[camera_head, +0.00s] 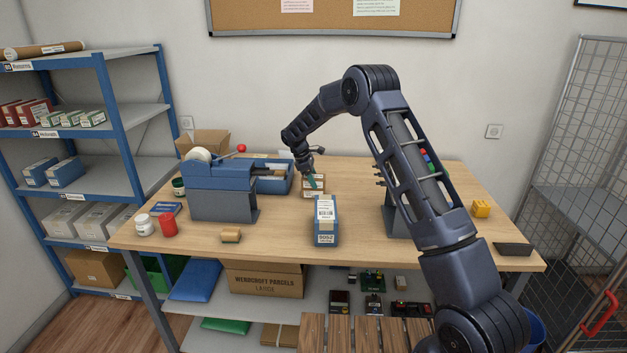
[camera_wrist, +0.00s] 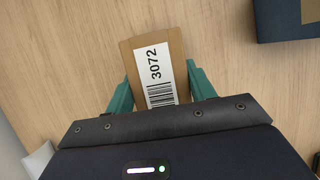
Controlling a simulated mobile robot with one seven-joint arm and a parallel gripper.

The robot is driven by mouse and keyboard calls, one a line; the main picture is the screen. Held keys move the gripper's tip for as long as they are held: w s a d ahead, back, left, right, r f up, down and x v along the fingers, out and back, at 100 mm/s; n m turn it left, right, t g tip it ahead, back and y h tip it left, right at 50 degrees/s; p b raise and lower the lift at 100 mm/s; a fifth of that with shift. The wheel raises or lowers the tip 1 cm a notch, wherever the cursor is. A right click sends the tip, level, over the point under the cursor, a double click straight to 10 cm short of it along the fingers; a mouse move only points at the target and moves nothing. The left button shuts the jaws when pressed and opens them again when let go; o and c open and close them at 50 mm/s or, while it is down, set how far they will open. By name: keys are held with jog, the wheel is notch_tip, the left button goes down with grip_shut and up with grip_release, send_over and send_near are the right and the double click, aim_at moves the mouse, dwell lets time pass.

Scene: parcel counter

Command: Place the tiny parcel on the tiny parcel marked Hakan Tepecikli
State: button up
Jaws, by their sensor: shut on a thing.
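My gripper (camera_head: 313,182) is over the middle of the table, pointing down, with green fingers. In the wrist view my gripper (camera_wrist: 158,88) is shut on a small brown parcel (camera_wrist: 176,45) with a white label reading 3072 and a barcode. A finger lies along each side of the parcel. Small brown parcels with white labels (camera_head: 314,192) show at the fingers in the head view; I cannot tell there which one is held or how they touch. The name Hakan Tepecikli cannot be read in either view.
A blue tape dispenser (camera_head: 222,190) and a blue tray (camera_head: 273,184) are to the left. A yellow block (camera_head: 481,208) and a dark tray (camera_head: 513,249) lie right. Bare tabletop (camera_head: 285,225) shows left of the bin.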

jog(key=shift+f, duration=0.1)
jog(key=o, duration=1.1)
